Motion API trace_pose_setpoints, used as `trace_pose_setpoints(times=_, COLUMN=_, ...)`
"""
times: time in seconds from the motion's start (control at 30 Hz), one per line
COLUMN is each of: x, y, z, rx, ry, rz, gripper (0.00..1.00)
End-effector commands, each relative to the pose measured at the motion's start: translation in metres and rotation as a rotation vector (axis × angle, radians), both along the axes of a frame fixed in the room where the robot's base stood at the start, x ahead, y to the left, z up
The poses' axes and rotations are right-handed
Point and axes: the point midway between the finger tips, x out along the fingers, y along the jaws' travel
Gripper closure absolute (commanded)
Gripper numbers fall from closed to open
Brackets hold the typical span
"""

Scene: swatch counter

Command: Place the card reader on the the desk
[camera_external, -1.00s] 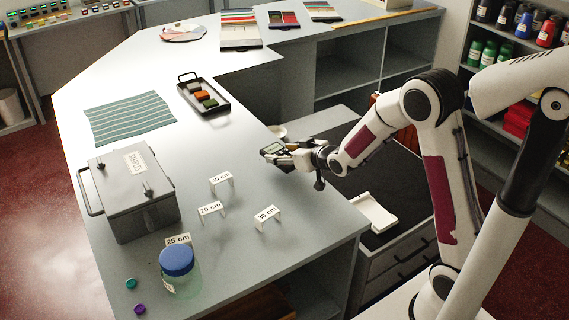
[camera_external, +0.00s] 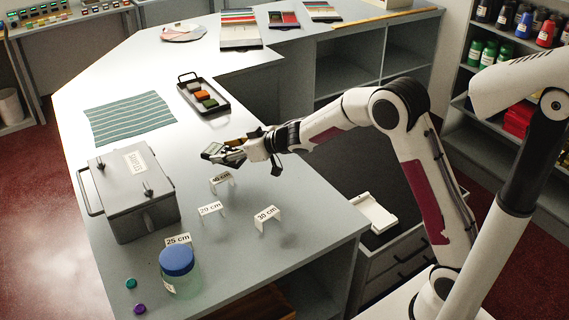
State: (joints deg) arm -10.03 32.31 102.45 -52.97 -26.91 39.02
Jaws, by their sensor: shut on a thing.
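My gripper (camera_external: 226,154) is shut on the card reader (camera_external: 213,149), a small dark device with a pale screen. It holds the reader above the grey desk (camera_external: 225,270), just behind the 40 cm sign. The gripper's fingers hide part of the reader. I cannot tell the exact height above the desk top.
Small signs marked 40 cm (camera_external: 221,178), 20 cm (camera_external: 210,209), 30 cm (camera_external: 267,214) and 25 cm (camera_external: 178,240) stand nearby. A grey samples box (camera_external: 125,195), a blue-lidded jar (camera_external: 179,270), a striped cloth (camera_external: 128,117) and a black tray (camera_external: 204,97) are around it.

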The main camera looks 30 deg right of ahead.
Motion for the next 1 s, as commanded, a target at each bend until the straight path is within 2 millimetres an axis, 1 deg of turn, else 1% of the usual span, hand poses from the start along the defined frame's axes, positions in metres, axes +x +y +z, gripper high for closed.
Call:
trace_pose_setpoints(times=0.03, x=0.003, y=0.007, z=0.002, rx=0.001, ry=-0.003, rz=0.018, gripper=0.79)
trace_pose_setpoints(times=0.3, x=0.013, y=0.042, z=0.009, rx=0.001, ry=-0.004, rz=0.113, gripper=0.79)
trace_pose_setpoints(times=0.7, x=0.028, y=0.091, z=0.021, rx=0.001, ry=-0.003, rz=0.249, gripper=0.79)
trace_pose_setpoints(times=0.83, x=0.034, y=0.098, z=0.027, rx=0.000, ry=-0.003, rz=0.273, gripper=0.79)
trace_pose_setpoints(times=1.0, x=0.040, y=0.101, z=0.035, rx=0.002, ry=-0.003, rz=0.281, gripper=0.79)
